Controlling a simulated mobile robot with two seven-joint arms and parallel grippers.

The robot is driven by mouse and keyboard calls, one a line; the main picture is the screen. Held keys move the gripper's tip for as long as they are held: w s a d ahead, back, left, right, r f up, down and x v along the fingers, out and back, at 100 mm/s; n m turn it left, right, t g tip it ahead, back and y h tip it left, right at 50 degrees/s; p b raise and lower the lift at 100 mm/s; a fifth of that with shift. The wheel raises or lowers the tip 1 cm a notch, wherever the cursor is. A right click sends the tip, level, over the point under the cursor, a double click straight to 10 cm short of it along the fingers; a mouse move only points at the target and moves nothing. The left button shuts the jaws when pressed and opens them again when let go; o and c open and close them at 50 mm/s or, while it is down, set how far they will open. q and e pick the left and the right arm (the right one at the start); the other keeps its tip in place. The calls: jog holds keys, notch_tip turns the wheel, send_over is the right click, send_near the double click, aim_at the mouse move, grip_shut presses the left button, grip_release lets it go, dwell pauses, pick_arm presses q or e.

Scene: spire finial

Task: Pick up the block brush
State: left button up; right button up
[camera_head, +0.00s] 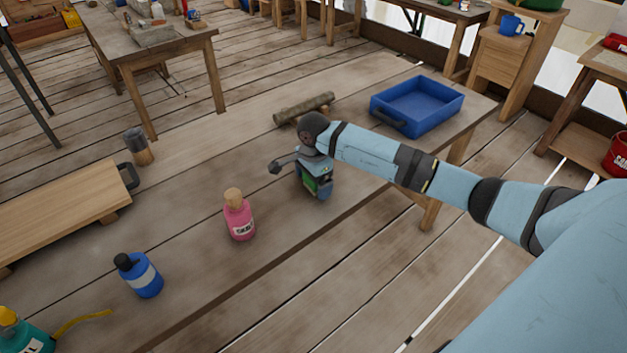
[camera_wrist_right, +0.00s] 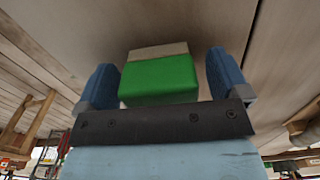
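The block brush, a green block with a pale beige layer (camera_wrist_right: 157,78), sits between the two blue fingers of my right gripper (camera_wrist_right: 163,85) in the right wrist view. A narrow gap shows between the block and the right finger; at the left finger I cannot tell whether they touch. In the head view the right gripper (camera_head: 316,188) points down at the bench top, and a bit of the green brush (camera_head: 310,184) shows beside its fingers. The brush's underside is hidden. My left gripper is not in view.
On the wooden bench (camera_head: 200,265) stand a pink bottle (camera_head: 239,217) and a blue bottle (camera_head: 139,276), left of the gripper. A log (camera_head: 304,108) lies behind it. A blue tray (camera_head: 417,106) is at the right end. A wooden board (camera_head: 62,215) lies at left.

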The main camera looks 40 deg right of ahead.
jog(key=c, duration=1)
jog(key=shift+o, duration=0.2)
jog(key=shift+r, duration=0.15)
notch_tip(320, 180, up, 20)
